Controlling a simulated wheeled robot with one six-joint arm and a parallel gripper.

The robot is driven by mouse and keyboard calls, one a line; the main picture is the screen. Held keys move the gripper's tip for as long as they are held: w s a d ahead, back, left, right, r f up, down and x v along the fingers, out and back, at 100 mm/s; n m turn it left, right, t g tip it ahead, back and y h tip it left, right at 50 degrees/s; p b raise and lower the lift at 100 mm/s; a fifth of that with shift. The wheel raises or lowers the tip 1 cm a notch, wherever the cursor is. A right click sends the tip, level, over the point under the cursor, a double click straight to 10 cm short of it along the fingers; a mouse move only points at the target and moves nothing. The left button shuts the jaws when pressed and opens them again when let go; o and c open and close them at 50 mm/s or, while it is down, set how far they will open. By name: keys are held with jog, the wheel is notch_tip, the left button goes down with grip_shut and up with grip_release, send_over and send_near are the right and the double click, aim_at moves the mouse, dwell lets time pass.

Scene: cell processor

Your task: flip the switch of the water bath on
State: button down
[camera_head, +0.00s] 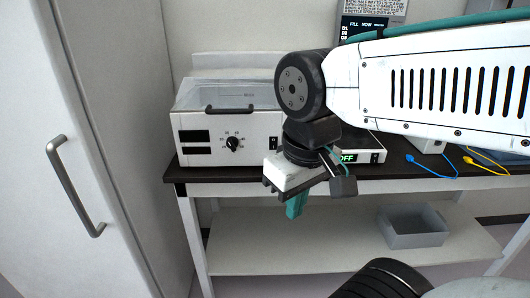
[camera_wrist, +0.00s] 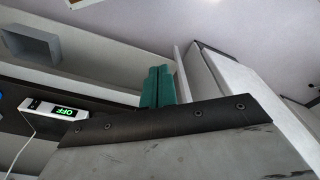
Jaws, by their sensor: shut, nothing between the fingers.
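The water bath (camera_head: 217,153) is a white box with a clear lid and a dark handle, on the dark bench top left of centre in the head view. Its front has a black dial and, at the right end, a small dark switch (camera_head: 273,143). The switch's position is too small to tell. My gripper (camera_head: 296,207) has teal fingers, shut and empty, pointing down in front of the bench, below and right of the switch and apart from it. The fingers also show in the wrist view (camera_wrist: 158,88); the water bath cannot be made out there.
A white device with a green OFF display (camera_head: 348,158) sits right of the water bath, partly behind my arm. A grey bin (camera_head: 415,229) stands on the lower shelf (camera_head: 300,250). A tall white cabinet with a handle (camera_head: 75,186) is at the left. Blue and yellow cables lie at the right.

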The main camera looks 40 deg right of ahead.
jog(key=w+d+f+n+g+h, duration=0.25)
jog(key=w+n+h, duration=0.25)
jog(key=n, duration=0.5)
jog(key=w+d+f+n+g+h, duration=0.15)
jog(key=w+d+n+h, duration=0.3)
jog(key=n, duration=0.55)
jog(key=w+a+f+n+t+h, duration=0.2)
jog(key=w+n+t+h, duration=0.1)
jog(key=w+n, duration=0.4)
jog(key=w+a+f+n+t+h, duration=0.1)
jog(key=w+n, duration=0.5)
jog(key=n, duration=0.6)
jog(key=a+t+h, duration=0.1)
jog(key=t+h, duration=0.1)
jog(key=h, duration=0.1)
jog(key=shift+w+a+f, duration=0.15)
jog(key=shift+w+f, duration=0.2)
